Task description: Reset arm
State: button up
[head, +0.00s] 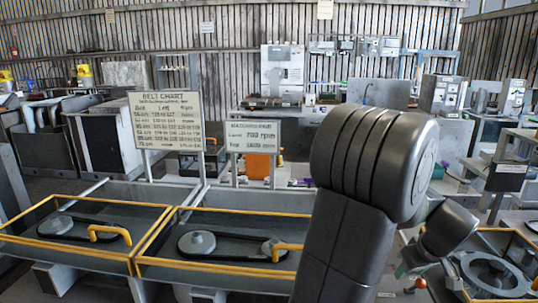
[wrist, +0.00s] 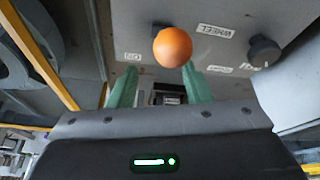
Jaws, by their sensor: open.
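My gripper (wrist: 160,72) shows in the wrist view as two green fingers standing apart, with nothing held between them. An orange ball knob (wrist: 172,47) appears just past the fingertips, over a grey panel (wrist: 225,22). I cannot tell how far the knob is from the fingers. In the head view my dark arm rises in the middle and bends down to the right. The gripper fingers are not clearly visible there. A small orange-red ball knob (head: 420,283) shows low beside the arm.
The panel carries white labels and a black knob (wrist: 263,50). A yellow-edged bay with a round housing (head: 492,275) is at lower right. Two yellow-framed bays with belts and pulleys (head: 197,243) lie at left. A belt chart sign (head: 167,121) stands behind them.

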jog(key=shift+w+g+p, duration=0.5)
jog(key=shift+g+p, duration=0.5)
jog(key=shift+p, duration=1.1)
jog(key=shift+w+d+f+g+p, duration=0.1)
jog(key=shift+w+f+g+p, duration=0.35)
jog(key=shift+g+p, duration=0.75)
